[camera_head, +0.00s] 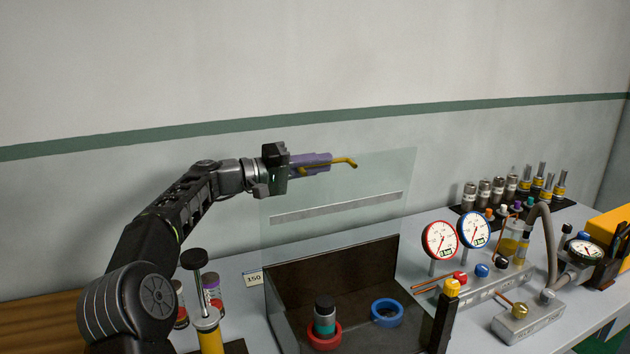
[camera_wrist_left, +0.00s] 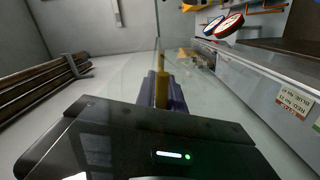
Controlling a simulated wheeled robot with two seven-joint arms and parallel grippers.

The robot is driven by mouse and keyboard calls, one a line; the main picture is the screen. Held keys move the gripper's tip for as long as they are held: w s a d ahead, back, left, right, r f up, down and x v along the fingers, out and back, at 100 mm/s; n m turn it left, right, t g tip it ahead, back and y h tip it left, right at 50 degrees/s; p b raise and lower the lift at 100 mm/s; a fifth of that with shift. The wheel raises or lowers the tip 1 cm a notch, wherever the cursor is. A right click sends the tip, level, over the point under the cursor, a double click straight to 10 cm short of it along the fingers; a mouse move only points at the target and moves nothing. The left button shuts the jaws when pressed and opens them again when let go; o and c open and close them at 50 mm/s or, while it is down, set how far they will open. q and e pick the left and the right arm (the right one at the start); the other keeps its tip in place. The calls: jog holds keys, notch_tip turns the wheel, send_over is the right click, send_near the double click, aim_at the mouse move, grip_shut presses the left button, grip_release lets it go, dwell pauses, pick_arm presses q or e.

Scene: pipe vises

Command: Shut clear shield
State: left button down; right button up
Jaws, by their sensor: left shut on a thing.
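The clear shield (camera_head: 365,221) is a see-through pane with a pale strip across it. It stands raised, roughly upright, at the back of an open dark box (camera_head: 330,270). A yellow handle (camera_head: 345,161) is near the shield's top edge. My left gripper (camera_head: 322,162), with purple fingers, is shut on this handle. In the left wrist view the purple fingers (camera_wrist_left: 178,96) close around the yellow handle (camera_wrist_left: 162,90), and the clear pane (camera_wrist_left: 135,72) stretches beyond. My right gripper is not in view.
Inside the box are a red ring (camera_head: 324,338) around a dark-topped stack and a blue ring (camera_head: 387,313). Two dial gauges (camera_head: 440,240) stand right of the box. A black plunger (camera_head: 196,262) and small jars stand left. The wall behind is bare.

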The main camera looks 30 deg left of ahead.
aim_at(333, 181)
pick_arm(q)
jog(key=s+d+m+b, duration=0.1)
jog(key=d+b, duration=0.1)
jog(key=b, duration=0.2)
jog(key=s+d+f+m+b, duration=0.1)
jog(key=d+b, duration=0.1)
jog(key=b, duration=0.2)
jog(key=s+d+f+m+b, duration=0.1)
jog(key=s+d+b, duration=0.1)
jog(key=b, duration=0.2)
jog(key=shift+s+m+b, duration=0.1)
jog(key=shift+m+b, duration=0.2)
jog(key=shift+s+d+r, duration=0.1)
jog(key=shift+d+r, duration=0.05)
jog(key=shift+r, duration=0.15)
jog(key=c, duration=1.6)
grip_release()
jog(key=shift+o, duration=0.6)
jog(key=shift+r, duration=0.1)
